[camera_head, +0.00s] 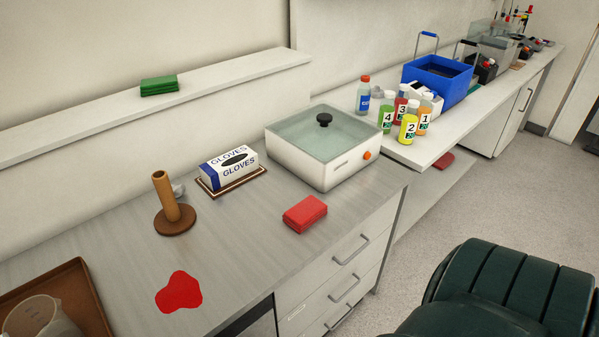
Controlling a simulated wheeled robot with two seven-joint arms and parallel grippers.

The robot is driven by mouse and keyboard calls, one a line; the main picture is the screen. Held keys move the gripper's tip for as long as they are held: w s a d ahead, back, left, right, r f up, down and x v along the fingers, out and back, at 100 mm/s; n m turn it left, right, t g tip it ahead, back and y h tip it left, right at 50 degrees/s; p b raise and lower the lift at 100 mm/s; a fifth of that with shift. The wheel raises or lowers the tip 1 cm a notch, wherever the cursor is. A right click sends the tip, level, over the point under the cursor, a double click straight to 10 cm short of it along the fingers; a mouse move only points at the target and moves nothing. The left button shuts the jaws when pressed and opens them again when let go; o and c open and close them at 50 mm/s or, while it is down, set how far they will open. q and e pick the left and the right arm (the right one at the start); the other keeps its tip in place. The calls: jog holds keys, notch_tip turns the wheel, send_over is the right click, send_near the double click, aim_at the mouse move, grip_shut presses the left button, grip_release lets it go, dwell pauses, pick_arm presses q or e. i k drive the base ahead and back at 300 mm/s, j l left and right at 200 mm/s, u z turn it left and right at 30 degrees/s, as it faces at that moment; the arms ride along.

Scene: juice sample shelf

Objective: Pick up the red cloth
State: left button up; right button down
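A folded red cloth (305,214) lies on the grey counter, near its front edge, in front of the white water bath. A flat red patch (179,291), like a spill, lies on the counter further left and nearer. Another small red folded item (443,160) lies lower down at the right, below the white shelf top; I cannot tell if it is a cloth. Neither of my grippers is in view.
A brown tray (75,290) holds a beaker. Numbered bottles (409,125) stand right. A dark green padded object (505,295) fills the lower right.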

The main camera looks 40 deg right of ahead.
aim_at(302, 215)
jog(key=i+l, duration=0.1)
jog(key=i, duration=0.2)
jog(key=z, duration=1.55)
